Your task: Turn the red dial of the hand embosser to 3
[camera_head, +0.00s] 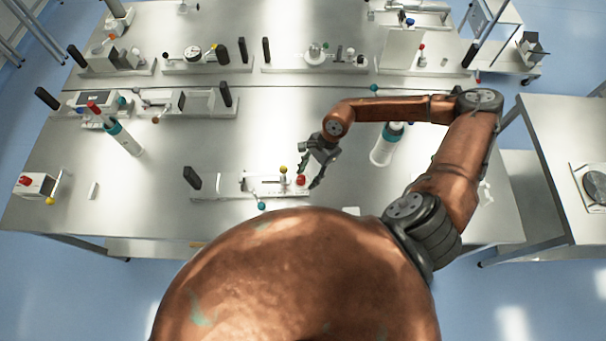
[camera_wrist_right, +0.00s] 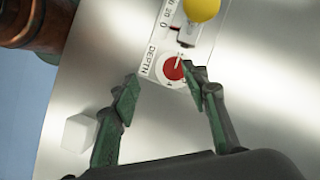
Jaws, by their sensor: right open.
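The red dial (camera_wrist_right: 173,69) sits on a white, numbered round base beside the word DEPTH in the right wrist view. It also shows in the head view (camera_head: 301,180) at the right end of the hand embosser (camera_head: 258,186). A pale pointer mark lies on the dial's upper right; the exact number it meets is hard to read. My right gripper (camera_wrist_right: 165,90) is open. Its right finger is close to the dial's right side, and its left finger is off to the dial's lower left. In the head view the right gripper (camera_head: 316,172) is at the embosser's right end. My left gripper is not visible.
A yellow knob (camera_wrist_right: 201,9) stands just past the dial. A small white block (camera_wrist_right: 79,133) lies left of the gripper. Bare table lies left of the embosser.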

